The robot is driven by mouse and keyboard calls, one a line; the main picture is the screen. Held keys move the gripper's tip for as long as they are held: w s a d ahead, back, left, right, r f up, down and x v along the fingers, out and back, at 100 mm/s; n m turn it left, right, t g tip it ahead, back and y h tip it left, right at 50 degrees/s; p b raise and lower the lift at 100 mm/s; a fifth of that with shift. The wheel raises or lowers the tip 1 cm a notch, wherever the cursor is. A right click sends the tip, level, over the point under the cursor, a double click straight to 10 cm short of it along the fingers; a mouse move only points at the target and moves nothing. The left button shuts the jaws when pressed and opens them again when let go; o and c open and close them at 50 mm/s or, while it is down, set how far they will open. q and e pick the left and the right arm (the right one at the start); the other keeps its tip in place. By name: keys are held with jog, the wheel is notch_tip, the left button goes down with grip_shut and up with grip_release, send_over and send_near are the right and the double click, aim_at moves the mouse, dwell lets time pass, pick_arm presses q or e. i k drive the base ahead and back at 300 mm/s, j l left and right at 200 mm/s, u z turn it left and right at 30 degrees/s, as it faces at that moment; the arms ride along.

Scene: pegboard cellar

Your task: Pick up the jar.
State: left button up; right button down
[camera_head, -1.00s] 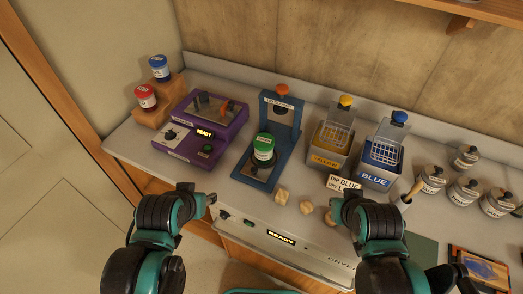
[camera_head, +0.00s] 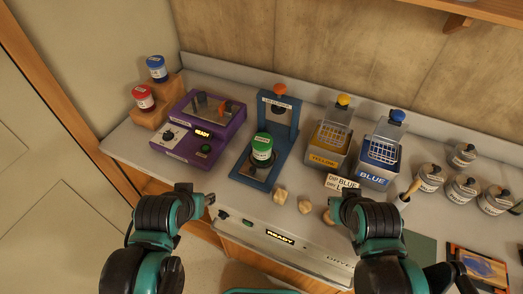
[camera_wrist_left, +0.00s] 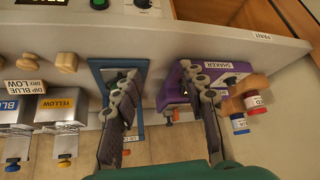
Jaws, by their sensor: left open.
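A jar with a green lid (camera_head: 262,147) stands upright in the blue lid-press stand (camera_head: 272,172) on the bench. A red-lidded jar (camera_head: 144,98) and a blue-lidded jar (camera_head: 157,69) sit on wooden steps at the left; they also show in the left wrist view as red (camera_wrist_left: 254,103) and blue (camera_wrist_left: 239,124). My left gripper (camera_wrist_left: 158,70) is open and empty, in front of the bench and apart from the jars. In the left wrist view its finger crosses the blue stand, and I cannot make out the green-lidded jar. My right gripper (camera_head: 336,207) shows only in part.
The purple shaker (camera_head: 205,125) stands between the steps and the blue stand. Yellow (camera_head: 322,160) and blue (camera_head: 377,175) dip bins stand right of it. Small wooden knobs (camera_head: 280,196) lie near the front edge. Several grey-lidded jars (camera_head: 462,187) stand at the right.

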aim_at(260, 158)
jog(key=i+j+z, duration=0.1)
jog(key=j+z, duration=0.65)
jog(key=i+l, duration=0.05)
jog(key=l, duration=0.05)
